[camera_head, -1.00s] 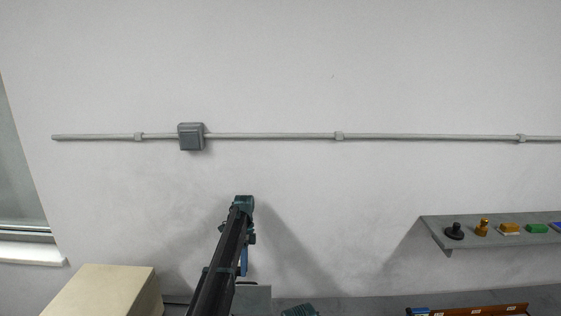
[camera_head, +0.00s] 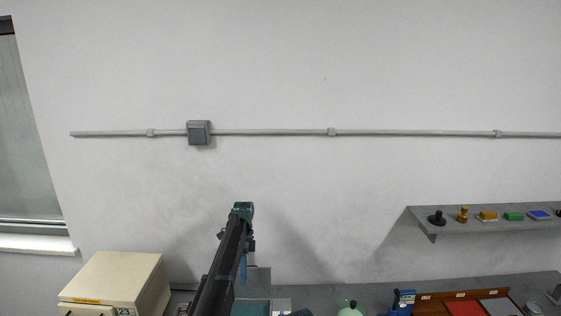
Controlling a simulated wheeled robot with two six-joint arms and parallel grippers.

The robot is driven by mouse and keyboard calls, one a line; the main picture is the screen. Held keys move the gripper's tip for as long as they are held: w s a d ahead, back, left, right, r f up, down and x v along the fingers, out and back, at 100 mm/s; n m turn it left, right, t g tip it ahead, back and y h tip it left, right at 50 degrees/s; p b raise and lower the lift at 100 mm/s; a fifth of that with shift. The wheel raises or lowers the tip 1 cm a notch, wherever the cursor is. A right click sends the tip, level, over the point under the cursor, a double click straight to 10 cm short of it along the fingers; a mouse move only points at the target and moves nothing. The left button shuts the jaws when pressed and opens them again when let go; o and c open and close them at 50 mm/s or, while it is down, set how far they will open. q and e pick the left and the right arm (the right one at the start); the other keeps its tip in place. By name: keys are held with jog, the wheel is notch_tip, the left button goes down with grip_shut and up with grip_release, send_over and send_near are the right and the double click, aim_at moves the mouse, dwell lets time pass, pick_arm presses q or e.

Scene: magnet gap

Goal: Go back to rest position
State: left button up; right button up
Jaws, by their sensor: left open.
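My left arm rises from the bottom edge, its dark link ending in a teal joint near the wall. My left gripper (camera_head: 244,268) shows only as a narrow blue part beside and behind that link, and its fingertips are mostly hidden. It is open, and I see nothing held in it. My right gripper is not in view.
A cream cabinet (camera_head: 120,277) stands at left. A wall shelf (camera_head: 455,229) with several small items is at right. Below, on the grey worktop (camera_head: 380,288), are a brown tray (camera_head: 430,300), a blue item (camera_head: 403,298) and a pale green round object (camera_head: 350,309). A conduit crosses the wall.

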pick_arm(q)
jog(key=s+d+f+n+t+b, duration=0.1)
jog(key=s+f+n+b, duration=0.3)
jog(key=s, duration=0.8)
jog(key=s+d+f+n+t+b, duration=0.2)
jog(key=s+f+n+b, duration=0.3)
jog(key=s, duration=0.7)
jog(key=s+d+f+n+t+y+b, duration=0.1)
jog(key=s+d+f+n+b, duration=0.3)
jog(key=s+f+b, duration=0.3)
jog(key=s+f, duration=0.3)
jog(key=s, duration=0.2)
jog(key=shift+s+n+t, duration=0.3)
jog(key=shift+s+n, duration=0.05)
jog(key=shift+n, duration=0.05)
